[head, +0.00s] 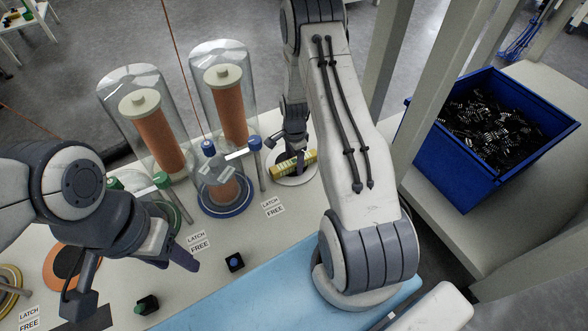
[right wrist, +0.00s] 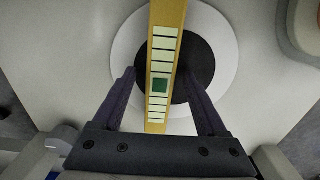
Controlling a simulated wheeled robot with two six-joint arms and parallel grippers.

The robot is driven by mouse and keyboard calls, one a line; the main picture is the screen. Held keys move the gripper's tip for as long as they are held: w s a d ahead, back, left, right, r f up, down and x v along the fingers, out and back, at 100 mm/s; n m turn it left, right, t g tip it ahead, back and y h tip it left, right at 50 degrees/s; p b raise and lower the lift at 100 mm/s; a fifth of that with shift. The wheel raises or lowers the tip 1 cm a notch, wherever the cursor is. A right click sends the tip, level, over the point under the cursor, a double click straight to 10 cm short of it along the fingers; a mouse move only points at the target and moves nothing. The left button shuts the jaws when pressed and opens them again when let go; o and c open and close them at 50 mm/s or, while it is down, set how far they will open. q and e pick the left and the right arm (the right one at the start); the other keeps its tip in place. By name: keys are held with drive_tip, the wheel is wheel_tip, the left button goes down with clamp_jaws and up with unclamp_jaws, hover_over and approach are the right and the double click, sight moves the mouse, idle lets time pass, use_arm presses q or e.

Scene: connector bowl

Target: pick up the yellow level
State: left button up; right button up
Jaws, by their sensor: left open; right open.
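The yellow level (head: 297,163) is a bar with a pale scale strip. It lies on a round white base with a dark centre at the back of the bench. In the right wrist view the level (right wrist: 165,45) runs lengthwise between the two fingers of my right gripper (right wrist: 158,70), with a small green square on its strip. The fingers are open on either side of it, with gaps visible. In the head view my right gripper (head: 290,148) is at the level, partly hiding it. My left gripper (head: 135,278) is open and empty over the left of the bench.
Two glass domes over orange cylinders (head: 160,138) stand left of the level, with blue and green latches. A blue bin (head: 450,160) of dark connectors stands at the right, beyond a grey post (head: 430,85). A blue mat (head: 270,295) covers the bench front. Small buttons (head: 234,262) sit nearby.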

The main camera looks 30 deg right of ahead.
drive_tip(key=shift+f, duration=0.1)
drive_tip(key=shift+c, duration=0.3)
clamp_jaws()
